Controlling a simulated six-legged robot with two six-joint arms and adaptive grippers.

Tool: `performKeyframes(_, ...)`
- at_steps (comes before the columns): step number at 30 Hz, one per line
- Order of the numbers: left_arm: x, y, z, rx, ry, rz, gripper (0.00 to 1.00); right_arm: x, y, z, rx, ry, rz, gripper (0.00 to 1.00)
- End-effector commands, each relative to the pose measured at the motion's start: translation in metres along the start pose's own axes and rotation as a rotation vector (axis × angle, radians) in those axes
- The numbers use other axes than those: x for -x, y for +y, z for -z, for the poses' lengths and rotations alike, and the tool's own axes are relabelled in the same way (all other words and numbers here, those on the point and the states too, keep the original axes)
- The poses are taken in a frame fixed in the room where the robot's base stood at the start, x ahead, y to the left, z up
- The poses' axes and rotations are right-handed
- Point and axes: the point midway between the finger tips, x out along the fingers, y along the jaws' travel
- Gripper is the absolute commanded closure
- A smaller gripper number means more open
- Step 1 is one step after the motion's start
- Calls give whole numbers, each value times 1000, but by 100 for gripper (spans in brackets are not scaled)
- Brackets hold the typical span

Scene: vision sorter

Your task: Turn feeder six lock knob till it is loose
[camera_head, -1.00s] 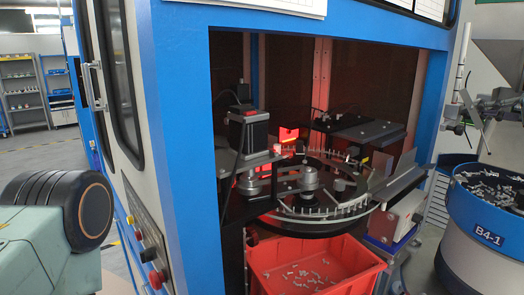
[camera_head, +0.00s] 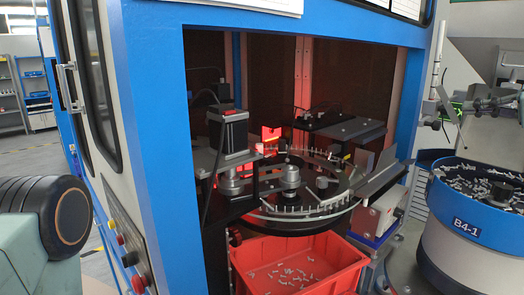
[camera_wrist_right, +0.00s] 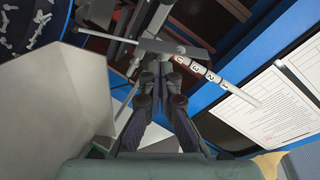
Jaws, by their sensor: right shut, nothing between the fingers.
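My right gripper (camera_wrist_right: 162,78) fills the lower middle of the right wrist view. Its dark fingertips are shut with nothing between them. They sit just below a grey bar-shaped handle (camera_wrist_right: 172,46) with a round hub, on a bar assembly. I cannot tell whether they touch it, or whether it is the lock knob. A rod with a numbered white scale (camera_wrist_right: 200,70) runs beside it. In the head view grey bars and clamps (camera_head: 475,105) stand above a blue bowl feeder (camera_head: 478,229) labelled B4-1. No label for feeder six shows. My left gripper is not in view.
A blue-framed sorting machine (camera_head: 160,130) fills the middle of the head view, with a round dial (camera_head: 295,218) inside. A red bin (camera_head: 300,248) with small parts stands below it. In the right wrist view a printed sheet (camera_wrist_right: 275,108) lies at the right.

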Motion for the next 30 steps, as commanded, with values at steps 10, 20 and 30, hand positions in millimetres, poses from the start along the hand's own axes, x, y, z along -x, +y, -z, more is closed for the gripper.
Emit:
performKeyframes(10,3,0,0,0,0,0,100,21,5,0,1,-1,2,100)
performKeyframes(20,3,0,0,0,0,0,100,21,5,0,1,-1,1,86)
performKeyframes(30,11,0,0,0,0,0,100,18,18,4,-299,-20,44,66)
